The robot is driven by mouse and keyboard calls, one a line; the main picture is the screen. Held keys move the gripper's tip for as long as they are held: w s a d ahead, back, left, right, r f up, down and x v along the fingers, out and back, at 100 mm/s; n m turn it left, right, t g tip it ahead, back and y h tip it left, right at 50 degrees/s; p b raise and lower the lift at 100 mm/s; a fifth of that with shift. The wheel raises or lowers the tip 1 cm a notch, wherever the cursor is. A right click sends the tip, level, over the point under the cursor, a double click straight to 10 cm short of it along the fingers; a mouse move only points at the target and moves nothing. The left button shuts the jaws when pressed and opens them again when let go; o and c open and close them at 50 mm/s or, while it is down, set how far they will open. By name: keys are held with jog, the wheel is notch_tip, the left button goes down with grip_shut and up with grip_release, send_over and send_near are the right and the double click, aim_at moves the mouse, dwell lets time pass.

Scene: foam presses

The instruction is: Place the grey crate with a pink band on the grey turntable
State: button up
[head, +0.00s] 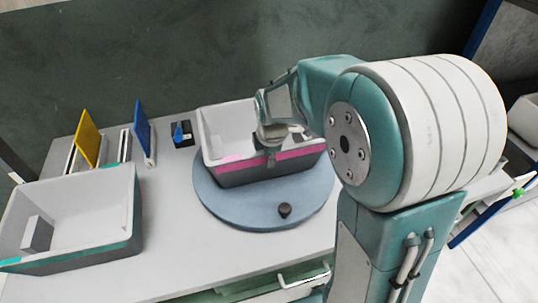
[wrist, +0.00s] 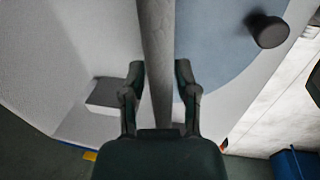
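The grey crate with a pink band (head: 235,172) stands upright on the round grey-blue turntable (head: 225,205), towards its back. Its light inside and rim show in the wrist view (wrist: 60,70). My gripper (head: 272,150) is at the crate's front wall. In the wrist view my gripper (wrist: 160,70) has one finger inside and one outside the wall, with the fingertips against it. A small grey block (wrist: 105,95) lies inside the crate. The turntable (wrist: 225,50) carries a dark knob (head: 285,210) near its front edge; the knob also shows in the wrist view (wrist: 267,30).
Another grey crate, with a teal band (head: 85,255), stands at the left and holds a grey block (head: 37,233). Yellow (head: 88,138) and blue (head: 143,128) panels and a small blue-topped device (head: 181,133) stand behind. The table (head: 165,205) is clear between that crate and the turntable.

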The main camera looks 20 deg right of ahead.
dwell(0.3)
notch_tip(320, 180, up, 12)
jog(key=s, duration=0.3)
jog(key=s+r+m+t, duration=0.1)
jog(key=s+m+t, duration=0.2)
jog(key=s+m, duration=1.5)
dwell(0.5)
